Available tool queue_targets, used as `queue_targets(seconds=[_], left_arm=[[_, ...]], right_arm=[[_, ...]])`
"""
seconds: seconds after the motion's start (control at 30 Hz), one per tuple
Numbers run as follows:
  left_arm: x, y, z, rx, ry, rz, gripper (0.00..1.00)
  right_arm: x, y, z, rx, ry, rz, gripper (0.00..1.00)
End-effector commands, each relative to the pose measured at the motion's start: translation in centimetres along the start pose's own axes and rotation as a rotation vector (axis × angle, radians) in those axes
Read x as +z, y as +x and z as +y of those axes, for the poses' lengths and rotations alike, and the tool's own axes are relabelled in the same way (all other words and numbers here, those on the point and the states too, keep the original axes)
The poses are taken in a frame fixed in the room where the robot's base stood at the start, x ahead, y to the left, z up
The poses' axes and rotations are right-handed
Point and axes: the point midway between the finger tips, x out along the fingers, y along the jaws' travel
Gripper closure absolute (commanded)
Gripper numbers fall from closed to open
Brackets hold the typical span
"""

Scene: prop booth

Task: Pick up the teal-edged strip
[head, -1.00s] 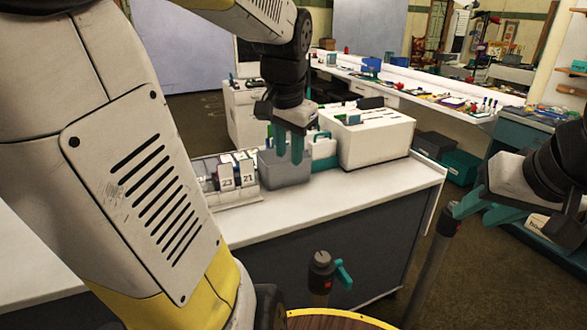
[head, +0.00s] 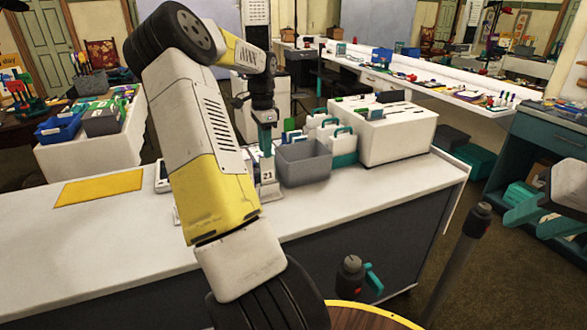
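My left gripper (head: 266,152) points down with teal fingers over the number-card rack, just left of the grey bin. The fingers overlap in this view, so their gap and any grip are hidden. A white card marked 21 (head: 267,175) shows right below the fingertips; I cannot tell whether they touch it. My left arm hides most of the rack and its other cards. I cannot pick out a teal edge on any strip. My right gripper (head: 535,214) is at the right edge, away from the counter, with its teal fingers apart and nothing seen between them.
The grey bin (head: 305,164) stands right beside the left gripper, with teal-and-white holders (head: 342,147) and a white slotted box (head: 397,135) beyond it. A yellow mat (head: 98,188) lies on the white counter (head: 110,235) at left. The front of the counter is mostly clear.

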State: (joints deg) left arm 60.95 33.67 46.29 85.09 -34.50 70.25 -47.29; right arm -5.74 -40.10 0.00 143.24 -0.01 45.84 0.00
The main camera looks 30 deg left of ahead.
Motion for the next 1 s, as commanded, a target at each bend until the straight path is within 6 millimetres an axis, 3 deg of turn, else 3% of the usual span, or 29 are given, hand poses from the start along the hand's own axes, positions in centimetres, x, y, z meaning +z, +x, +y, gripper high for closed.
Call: queue_targets(seconds=[0.5,0.77,0.8,0.93,1.0], left_arm=[[-0.2,6.6,0.6,0.002,-0.001,0.001,0.71],[-0.2,7.0,0.6,0.0,0.0,0.0,0.71],[-0.2,7.0,0.6,0.0,0.0,0.0,0.73],[-0.2,7.0,0.6,0.0,0.0,0.0,0.98],[-0.2,7.0,0.6,0.0,-0.001,0.0,1.0]], right_arm=[[0.0,0.0,0.0,0.0,0.0,0.0,0.64],[0.0,0.0,0.0,0.0,0.0,0.0,0.64],[0.0,0.0,0.0,0.0,0.0,0.0,0.64],[0.0,0.0,0.0,0.0,0.0,0.0,0.64],[0.0,0.0,0.0,0.0,0.0,0.0,0.64]])
